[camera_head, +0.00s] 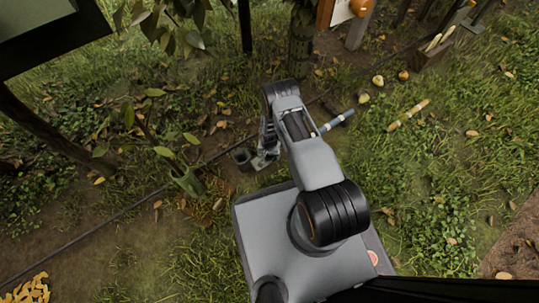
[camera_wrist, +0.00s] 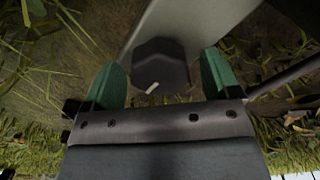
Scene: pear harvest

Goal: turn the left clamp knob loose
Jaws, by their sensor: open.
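A dark, faceted knob (camera_wrist: 160,66) with a short white mark on its lower face shows in the wrist view. It sits in front of a pale grey bar or plate (camera_wrist: 190,22). My gripper (camera_wrist: 161,76) is open, with one green fingertip on each side of the knob in the picture. Gaps show between the fingertips and the knob, and how deep the knob lies between them is unclear. In the head view my arm reaches up and hides most of the place where it works. I cannot tell there which clamp this is.
A blue and white tool (camera_head: 337,121) lies right of my arm. A tan stick (camera_head: 408,115) and several pears (camera_head: 378,80) lie on the grass. A wooden box (camera_head: 433,52) stands at the upper right. Leafy branches (camera_head: 165,20) hang at the upper left. A thin dark line (camera_head: 85,235) crosses the ground.

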